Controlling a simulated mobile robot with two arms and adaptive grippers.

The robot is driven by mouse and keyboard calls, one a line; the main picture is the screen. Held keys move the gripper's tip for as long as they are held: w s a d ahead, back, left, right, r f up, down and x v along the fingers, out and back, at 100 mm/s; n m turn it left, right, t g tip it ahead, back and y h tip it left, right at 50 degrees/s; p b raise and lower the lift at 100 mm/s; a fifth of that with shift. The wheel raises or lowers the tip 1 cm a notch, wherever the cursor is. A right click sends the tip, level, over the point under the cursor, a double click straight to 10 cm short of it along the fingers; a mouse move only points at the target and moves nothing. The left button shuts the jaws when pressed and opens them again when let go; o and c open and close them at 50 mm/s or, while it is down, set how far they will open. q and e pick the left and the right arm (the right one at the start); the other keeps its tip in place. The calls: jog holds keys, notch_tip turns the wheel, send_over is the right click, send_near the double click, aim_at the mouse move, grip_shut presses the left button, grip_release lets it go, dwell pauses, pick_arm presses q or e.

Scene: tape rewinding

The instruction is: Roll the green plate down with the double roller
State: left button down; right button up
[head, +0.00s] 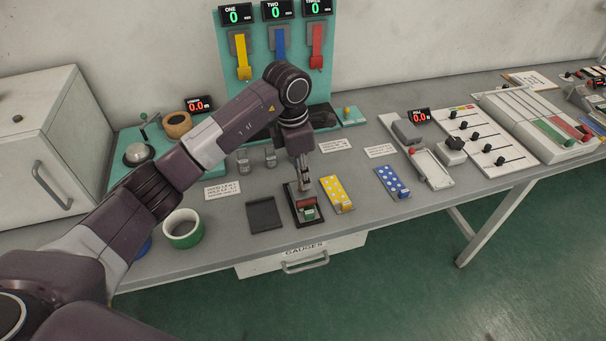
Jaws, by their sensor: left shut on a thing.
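The green plate (311,214) shows as a small green patch at the front of a black tray (296,214) on the bench. A small red part shows just behind the green. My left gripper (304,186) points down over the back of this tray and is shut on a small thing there. I take that thing for the double roller, but the fingers and its small size keep its shape from being clear. Whether it touches the plate cannot be told. My right gripper is not in view.
A yellow dotted plate (338,194) stands close right of the tray, and a blue dotted plate (393,182) further right. An empty dark pad (264,214) lies on the left. Two small grey pieces (257,160) stand behind.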

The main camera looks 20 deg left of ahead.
pick_arm(q)
jog(key=shift+f, duration=0.1)
jog(key=shift+f+b, duration=0.2)
jog(key=shift+b, duration=0.1)
dwell(0.5)
